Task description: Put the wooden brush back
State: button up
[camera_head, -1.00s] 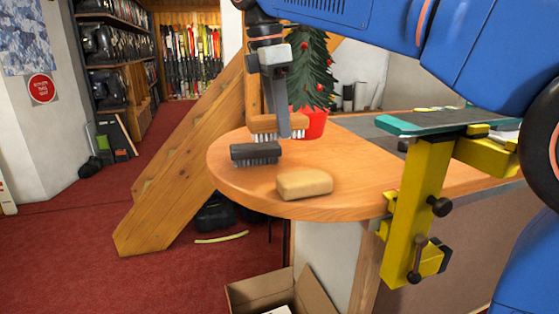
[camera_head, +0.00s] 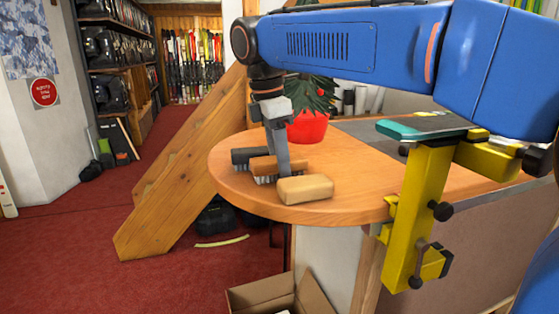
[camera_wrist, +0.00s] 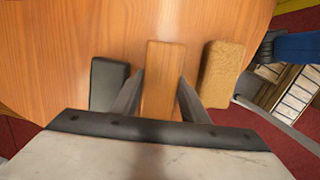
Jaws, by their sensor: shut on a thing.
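The wooden brush (camera_head: 270,167) has an orange-brown wooden back and pale bristles pointing down. It is low at the rounded end of the wooden bench top, between a black brush and a tan block. In the wrist view the wooden brush (camera_wrist: 162,80) lies between the two fingers of my gripper (camera_wrist: 158,98). My gripper (camera_head: 280,165) is shut on it from above. I cannot tell whether the bristles touch the bench top. The black brush (camera_head: 243,155) is just behind it, and the tan block (camera_head: 305,188) is just in front; both rest on the bench.
The bench top (camera_head: 350,206) is clear at its front edge. A red pot (camera_head: 308,127) with a small decorated tree stands behind. A yellow clamp (camera_head: 421,205) with a teal-topped piece is at the right. An open cardboard box (camera_head: 262,292) is on the floor below.

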aim_at(271, 160)
jog(key=o, duration=0.7)
jog(key=shift+f, duration=0.1)
jog(key=shift+c, duration=0.2)
notch_tip(271, 160, up, 12)
jog(key=a, duration=0.1)
jog(key=shift+s+a, duration=0.3)
jog(key=shift+a, duration=0.1)
